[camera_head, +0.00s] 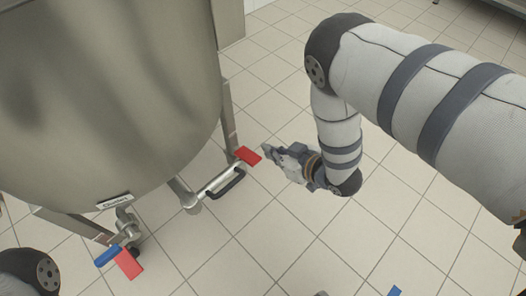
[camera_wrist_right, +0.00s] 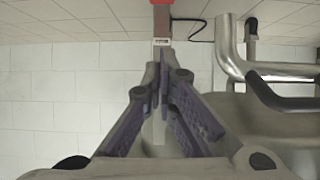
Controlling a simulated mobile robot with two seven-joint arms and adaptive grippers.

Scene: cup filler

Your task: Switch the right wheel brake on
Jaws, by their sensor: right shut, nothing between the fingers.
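A red pedal (camera_head: 247,156) sits low by the right leg of a large steel tank (camera_head: 100,90). My right gripper (camera_head: 270,152) is shut and empty, pointing left at this pedal, close to it; I cannot tell whether it touches. In the right wrist view, my shut fingers (camera_wrist_right: 160,72) point at a red part (camera_wrist_right: 162,2) on a grey stem, at the top edge. Another red pedal (camera_head: 129,264) and a blue pedal (camera_head: 107,255) are at the tank's front foot. Only a joint of my left arm shows at lower left; its gripper is out of view.
A steel outlet pipe (camera_head: 188,194) with a black handle (camera_head: 228,184) lies just left of my right gripper; the pipe also shows in the right wrist view (camera_wrist_right: 228,55).

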